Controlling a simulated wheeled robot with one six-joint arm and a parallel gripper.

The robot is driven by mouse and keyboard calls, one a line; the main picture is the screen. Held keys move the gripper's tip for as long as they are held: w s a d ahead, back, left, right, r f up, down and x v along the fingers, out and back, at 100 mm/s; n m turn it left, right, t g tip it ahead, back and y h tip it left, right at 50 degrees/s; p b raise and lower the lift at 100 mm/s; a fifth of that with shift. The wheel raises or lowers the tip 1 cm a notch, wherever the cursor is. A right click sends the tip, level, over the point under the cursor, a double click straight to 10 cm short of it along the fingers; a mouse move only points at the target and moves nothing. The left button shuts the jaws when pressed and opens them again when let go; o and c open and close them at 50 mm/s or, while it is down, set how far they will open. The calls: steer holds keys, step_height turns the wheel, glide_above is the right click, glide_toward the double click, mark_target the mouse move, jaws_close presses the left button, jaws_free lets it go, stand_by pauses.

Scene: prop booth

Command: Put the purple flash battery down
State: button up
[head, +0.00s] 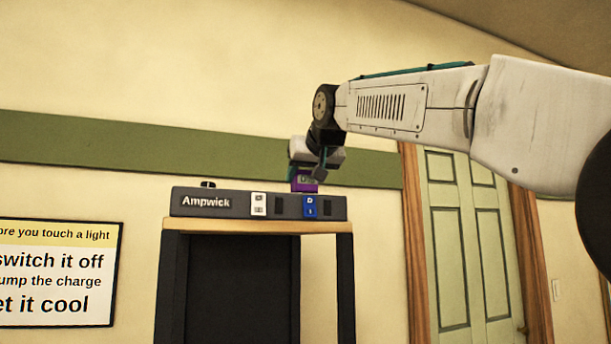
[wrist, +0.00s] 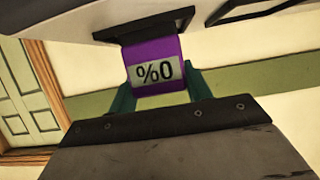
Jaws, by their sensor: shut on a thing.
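The purple flash battery (head: 305,187) is in my gripper (head: 306,172), just above the top edge of the dark Ampwick charger (head: 232,206) in the head view. Its lower end meets that edge in the picture; whether it touches the charger or is behind it, I cannot tell. In the wrist view the battery (wrist: 155,55) shows a pale label reading 0%, upside down. The teal fingers of my gripper (wrist: 158,92) are shut on it.
The charger front shows a white unit (head: 258,205) and a blue unit (head: 310,206), each beside a dark slot. The charger sits on a wooden-topped stand (head: 230,225). A wall sign (head: 60,275) is at left, a green door (head: 465,240) at right.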

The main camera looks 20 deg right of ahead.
steer(key=o, duration=1.2)
steer(key=shift+f, duration=0.1)
steer(key=v, duration=1.2)
